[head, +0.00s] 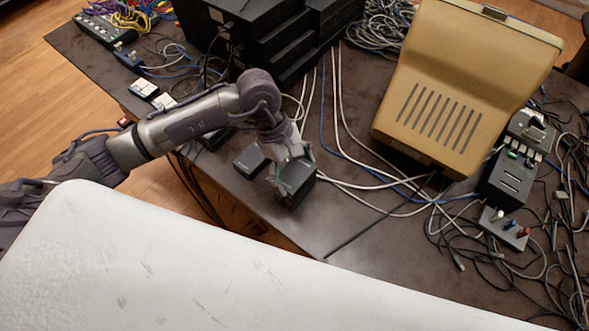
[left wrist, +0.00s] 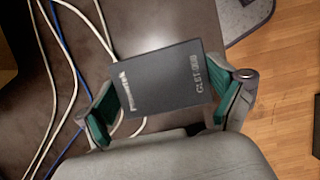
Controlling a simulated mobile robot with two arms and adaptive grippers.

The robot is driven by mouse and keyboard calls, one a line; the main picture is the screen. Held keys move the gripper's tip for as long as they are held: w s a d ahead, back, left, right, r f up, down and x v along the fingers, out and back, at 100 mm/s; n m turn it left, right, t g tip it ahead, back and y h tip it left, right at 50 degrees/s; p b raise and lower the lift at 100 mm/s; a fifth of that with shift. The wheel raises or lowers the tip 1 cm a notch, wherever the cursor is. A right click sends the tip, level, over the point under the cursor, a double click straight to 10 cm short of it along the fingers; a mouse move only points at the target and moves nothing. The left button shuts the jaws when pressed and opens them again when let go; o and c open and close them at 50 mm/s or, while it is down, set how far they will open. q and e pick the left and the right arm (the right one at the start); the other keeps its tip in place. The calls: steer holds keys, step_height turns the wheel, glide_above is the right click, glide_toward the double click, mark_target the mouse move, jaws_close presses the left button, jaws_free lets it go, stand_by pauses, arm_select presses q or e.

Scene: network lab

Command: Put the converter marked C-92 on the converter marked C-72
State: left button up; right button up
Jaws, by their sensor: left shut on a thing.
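My left gripper (head: 292,168) is shut on a dark box-shaped converter (head: 299,190) near the front edge of the table. In the left wrist view the green-padded fingers (left wrist: 158,103) grip this converter (left wrist: 160,78) from two sides, its lettered top facing the camera. The lettering is too blurred to read as C-92 or C-72. A second dark converter-like box (head: 250,161) lies just left of it on the table. Another dark box (head: 216,136) is partly hidden behind my arm. I cannot tell their marks. My right gripper is not in view.
A beige vented case (head: 450,75) stands on the dark table (head: 352,236) at right. Black stacked equipment (head: 285,35) stands at the back. White and blue cables (head: 335,120) cross the tabletop, and tangled cords with small devices (head: 510,170) crowd the right end.

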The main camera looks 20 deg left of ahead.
arm_select(q)
steer(key=shift+f+b, duration=0.2)
steer(key=shift+b, duration=0.1)
steer(key=o, duration=1)
steer(key=shift+r, duration=0.1)
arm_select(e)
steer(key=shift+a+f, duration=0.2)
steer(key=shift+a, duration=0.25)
arm_select(q)
steer(key=shift+a+r+p, duration=0.1)
steer(key=shift+r+p, duration=0.2)
steer(key=b+v, duration=0.2)
steer(key=v, duration=0.9)
steer(key=shift+a+r, duration=0.15)
steer(key=shift+r, duration=0.15)
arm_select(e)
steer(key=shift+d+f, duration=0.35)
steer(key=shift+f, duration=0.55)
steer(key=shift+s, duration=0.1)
